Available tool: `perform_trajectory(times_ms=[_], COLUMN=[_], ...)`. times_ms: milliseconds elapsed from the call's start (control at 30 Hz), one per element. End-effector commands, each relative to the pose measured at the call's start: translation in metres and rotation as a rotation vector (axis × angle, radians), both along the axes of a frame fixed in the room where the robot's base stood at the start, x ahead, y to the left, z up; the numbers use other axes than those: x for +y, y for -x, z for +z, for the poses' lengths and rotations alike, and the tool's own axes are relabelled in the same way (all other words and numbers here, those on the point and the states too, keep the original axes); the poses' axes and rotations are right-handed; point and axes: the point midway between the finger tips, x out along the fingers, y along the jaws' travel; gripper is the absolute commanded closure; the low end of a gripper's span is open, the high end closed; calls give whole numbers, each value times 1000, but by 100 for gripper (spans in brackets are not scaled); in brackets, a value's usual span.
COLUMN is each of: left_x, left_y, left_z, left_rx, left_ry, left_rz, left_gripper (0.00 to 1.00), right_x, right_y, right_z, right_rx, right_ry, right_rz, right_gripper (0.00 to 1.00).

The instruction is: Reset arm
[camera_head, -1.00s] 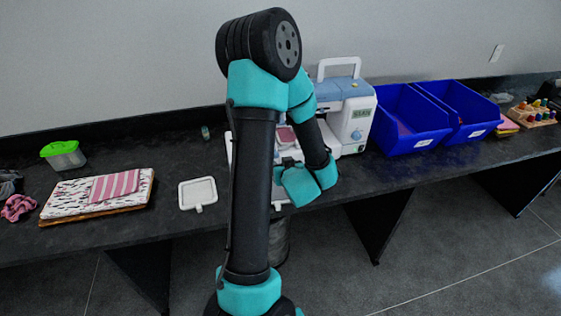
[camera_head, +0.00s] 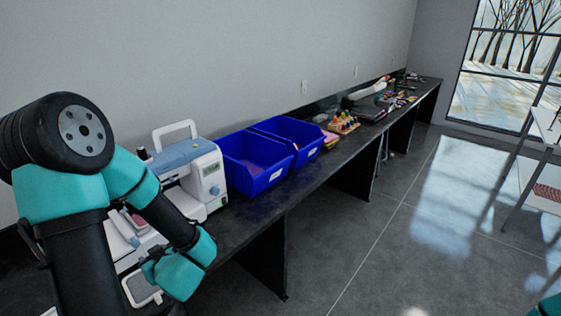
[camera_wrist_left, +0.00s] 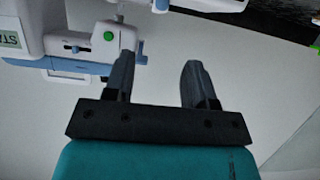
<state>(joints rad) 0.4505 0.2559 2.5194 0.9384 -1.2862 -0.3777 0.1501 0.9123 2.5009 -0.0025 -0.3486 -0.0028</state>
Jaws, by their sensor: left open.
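My left arm comes in at the left of the head view, bent over the black bench. Its teal wrist is beside the sewing machine, and the fingers are mostly hidden there. In the left wrist view my left gripper (camera_wrist_left: 158,78) is open, with two dark fingers apart and nothing between them. The white and blue sewing machine (camera_head: 207,172) stands on the bench behind the wrist. Part of it also shows at the upper left of the wrist view (camera_wrist_left: 95,40). My right gripper is not in view; only a teal bit shows in the head view's lower right corner.
Two blue bins (camera_head: 252,170) stand right of the sewing machine. A pegged wooden toy (camera_head: 343,124) and other items lie farther along the bench (camera_head: 262,212). A white frame (camera_head: 128,289) is below the wrist. A shelf rack stands at far right, with open floor between.

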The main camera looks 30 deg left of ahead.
Motion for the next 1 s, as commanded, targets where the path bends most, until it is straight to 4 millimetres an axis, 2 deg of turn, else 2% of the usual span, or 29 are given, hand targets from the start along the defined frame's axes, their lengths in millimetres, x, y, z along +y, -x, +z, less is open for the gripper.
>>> perform_trajectory(times_ms=[167,267,400,533,633,733,900,1000], left_x=[-16,-38,-85,-137,-180,-223,-286,-308], left_y=[-28,-55,-91,-111,-116,-112,-89,-74], left_z=[-26,-56,-105,-150,-183,-213,-254,-269], left_rx=[10,28,79,155,235,332,524,616], left_ry=[78,170,337,503,629,754,944,1016], left_rz=[-124,-255,-472,-663,-799,-926,-1107,-1174], left_gripper=[49,49,49,49,49,49,49,49], right_x=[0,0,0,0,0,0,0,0], right_y=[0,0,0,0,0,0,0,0], right_z=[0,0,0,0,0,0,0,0], right_rx=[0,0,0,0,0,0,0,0], right_ry=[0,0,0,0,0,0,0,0], right_rz=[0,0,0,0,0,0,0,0], right_gripper=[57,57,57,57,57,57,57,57])
